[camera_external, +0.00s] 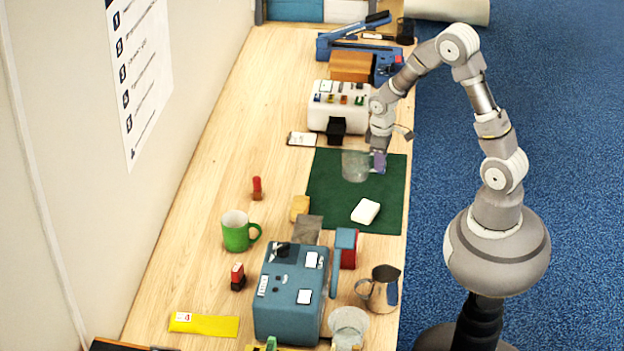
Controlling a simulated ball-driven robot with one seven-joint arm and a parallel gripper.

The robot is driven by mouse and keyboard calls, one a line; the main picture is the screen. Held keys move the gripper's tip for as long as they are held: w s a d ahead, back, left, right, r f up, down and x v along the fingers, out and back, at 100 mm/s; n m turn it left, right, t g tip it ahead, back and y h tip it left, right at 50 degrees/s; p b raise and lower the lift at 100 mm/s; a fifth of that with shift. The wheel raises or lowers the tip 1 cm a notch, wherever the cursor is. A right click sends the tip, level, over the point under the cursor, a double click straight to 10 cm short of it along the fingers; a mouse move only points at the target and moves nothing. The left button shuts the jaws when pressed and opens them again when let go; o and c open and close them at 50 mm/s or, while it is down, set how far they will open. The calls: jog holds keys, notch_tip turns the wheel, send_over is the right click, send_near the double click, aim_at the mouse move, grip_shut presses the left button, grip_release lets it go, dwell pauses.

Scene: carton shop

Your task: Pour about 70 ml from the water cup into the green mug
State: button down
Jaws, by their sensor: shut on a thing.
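The water cup (355,166) is a clear, see-through cup. My gripper (376,163) is shut on its right side and holds it over the dark green mat (390,212). The cup looks about upright; its water level is too small to tell. The green mug (236,235) stands upright on the wooden table, left of and nearer the camera than the cup. Its handle points right and its pale inside shows, but what it holds cannot be told. My gripper is well apart from the mug.
A blue box-shaped machine (290,295) stands right of and nearer than the mug. A white block (365,211) lies on the mat. A metal pitcher (380,290) is at the near right.

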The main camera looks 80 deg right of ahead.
notch_tip(320, 180, up, 9)
jog(key=shift+f, duration=0.1)
jog(key=shift+w+r, duration=0.25)
jog(key=shift+w, duration=0.05)
jog(key=w+a+r+p, duration=0.1)
jog(key=w+a+p, duration=0.2)
jog(key=w+a, duration=0.7)
jog(key=w+a+r+p, duration=0.2)
jog(key=w+a, duration=0.2)
jog(key=w, duration=1.1)
jog(key=w+a+f+p, duration=0.2)
jog(key=w+a, duration=0.1)
jog(key=a, duration=1.1)
jog(key=w+a+f+p, duration=0.1)
jog(key=w+a+p, duration=0.15)
jog(key=a, duration=1.25)
jog(key=f, duration=0.5)
jog(key=shift+s+d+f, duration=0.15)
jog(key=shift+d+f, duration=0.05)
jog(key=shift+d, duration=0.1)
